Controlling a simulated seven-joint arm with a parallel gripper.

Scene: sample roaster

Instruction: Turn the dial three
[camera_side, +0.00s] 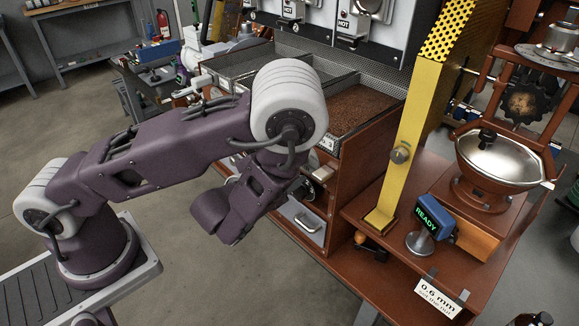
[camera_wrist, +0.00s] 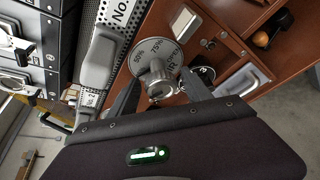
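In the wrist view a round grey dial plate (camera_wrist: 143,50) with percent marks, 50% and 75% among them, sits on the brown wooden panel. A metal knob (camera_wrist: 158,76) stands out from its middle. A black round tag marked 3 (camera_wrist: 206,73) is just right of it. My gripper (camera_wrist: 160,84) is open, with one dark finger on each side of the knob and gaps showing between fingers and knob. In the side view my gripper (camera_side: 226,214) is in front of the wooden cabinet (camera_side: 335,200); its fingertips and the dial are hidden there.
Metal trays, one with brown beans (camera_side: 355,105), top the cabinet. A drawer with a silver handle (camera_side: 308,222) is low on its front. A yellow column (camera_side: 412,130), a blue READY display (camera_side: 434,215) and a metal bowl (camera_side: 498,155) stand to the right.

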